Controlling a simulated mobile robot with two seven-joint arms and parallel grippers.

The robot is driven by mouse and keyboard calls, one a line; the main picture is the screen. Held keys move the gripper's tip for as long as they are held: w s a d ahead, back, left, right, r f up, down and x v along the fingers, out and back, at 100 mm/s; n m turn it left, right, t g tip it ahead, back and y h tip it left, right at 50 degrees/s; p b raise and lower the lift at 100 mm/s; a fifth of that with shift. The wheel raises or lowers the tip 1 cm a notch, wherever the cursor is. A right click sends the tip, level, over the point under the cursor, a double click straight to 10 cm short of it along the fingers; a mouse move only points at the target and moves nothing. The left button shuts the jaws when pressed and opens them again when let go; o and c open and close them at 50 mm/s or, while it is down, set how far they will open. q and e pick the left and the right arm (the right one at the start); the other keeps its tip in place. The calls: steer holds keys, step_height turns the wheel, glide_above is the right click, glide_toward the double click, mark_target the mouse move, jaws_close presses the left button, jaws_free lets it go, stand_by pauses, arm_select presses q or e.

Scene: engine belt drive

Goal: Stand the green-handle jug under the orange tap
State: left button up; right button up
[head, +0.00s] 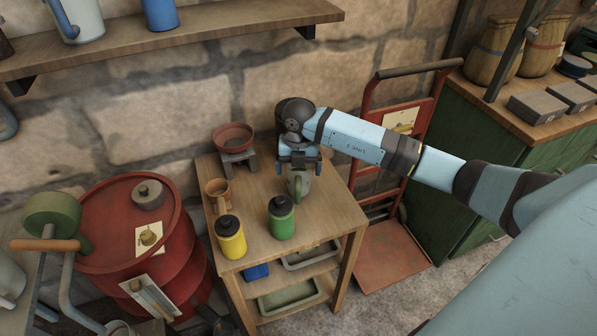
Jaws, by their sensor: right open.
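My right gripper (298,166) is open and points down over the small wooden table (335,212). A grey-green jug (299,187) stands upright on the table directly below its fingers. The gripper partly covers the jug's top; I cannot tell whether the fingers touch it. What looks like the jug's greenish handle faces the camera. An orange bar (45,245) on grey pipework at the far left may be the orange tap; no spout shows clearly. My left gripper is not in view.
The table also holds a brown mug (217,194), a yellow bottle (230,240), a green bottle (281,218) and a red bowl (233,135) on a stand. A red barrel (178,262) stands left, a red hand truck (395,265) right. The table's right front is clear.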

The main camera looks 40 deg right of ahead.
step_height(320, 180, up, 10)
stand_by(0.3)
stand_by(0.4)
steer(key=shift+s+f, duration=0.1)
